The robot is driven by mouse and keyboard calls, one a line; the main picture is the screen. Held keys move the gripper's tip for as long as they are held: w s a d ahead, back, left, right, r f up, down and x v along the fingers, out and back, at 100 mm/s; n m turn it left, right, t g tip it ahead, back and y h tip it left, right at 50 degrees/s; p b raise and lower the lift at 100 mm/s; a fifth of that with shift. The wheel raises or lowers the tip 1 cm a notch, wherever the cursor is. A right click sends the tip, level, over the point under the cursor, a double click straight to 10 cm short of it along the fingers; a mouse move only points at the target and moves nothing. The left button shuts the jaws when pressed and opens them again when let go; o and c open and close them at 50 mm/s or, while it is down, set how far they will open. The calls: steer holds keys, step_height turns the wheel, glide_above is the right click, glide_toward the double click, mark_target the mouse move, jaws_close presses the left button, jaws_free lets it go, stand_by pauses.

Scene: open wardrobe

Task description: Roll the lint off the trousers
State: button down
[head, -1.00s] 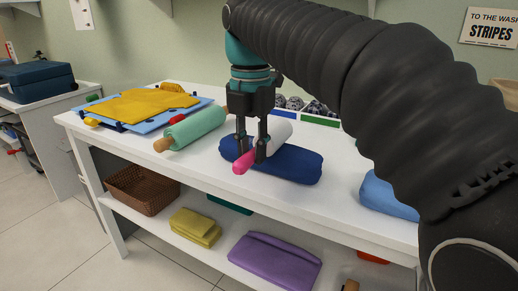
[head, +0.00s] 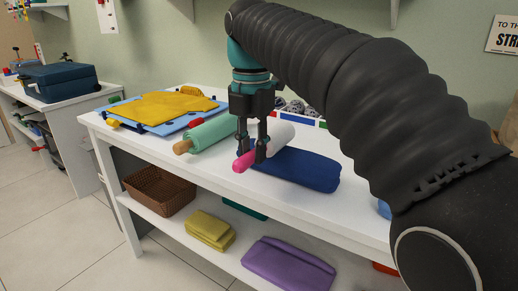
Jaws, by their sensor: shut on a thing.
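The trousers appear as a dark blue folded bundle (head: 305,170) lying on the white table. My gripper (head: 252,154) points down and is shut on the pink handle. The roller is at the left end of the trousers; I cannot tell whether its white part touches the cloth. The gripper fingers and the roller hide part of the trousers' left end. No lint can be made out at this size.
A green roll with wooden ends (head: 212,135) lies just left of the roller. A blue board (head: 140,122) with yellow cloth (head: 165,105) is further left. A sectioned tray (head: 310,119) with dark balled items stands behind. The white table (head: 250,200) is bare along its front.

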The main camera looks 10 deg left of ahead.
steer(key=shift+w+a, duration=0.15)
steer(key=shift+a, duration=0.35)
steer(key=shift+w+a+f, duration=0.1)
steer(key=shift+w+a, duration=0.1)
steer(key=shift+a, duration=0.4)
steer(key=shift+w+a+f, duration=0.1)
steer(key=shift+w+a, duration=0.1)
steer(key=shift+a, duration=0.35)
steer(key=shift+w+a+r, duration=0.1)
steer(key=shift+w+a, duration=0.1)
steer(key=shift+a, duration=0.4)
steer(key=shift+w+a, duration=0.2)
steer(key=shift+a, duration=0.35)
steer(key=shift+s+d+r+b, duration=0.1)
steer(key=shift+s+d+b, duration=0.15)
steer(key=shift+d, duration=0.4)
steer(key=shift+s+d+r+b, duration=0.1)
steer(key=shift+s+d+b, duration=0.1)
steer(key=shift+d, duration=0.4)
steer(key=shift+d+f, duration=0.1)
steer(key=shift+s+d+b, duration=0.2)
steer(key=shift+d+b, duration=0.05)
steer(key=shift+d, duration=0.3)
steer(key=shift+s+d+b, duration=0.2)
steer(key=shift+d+b, duration=0.05)
steer(key=shift+d, duration=0.25)
steer(key=shift+d+f, duration=0.1)
steer(key=shift+d, duration=0.05)
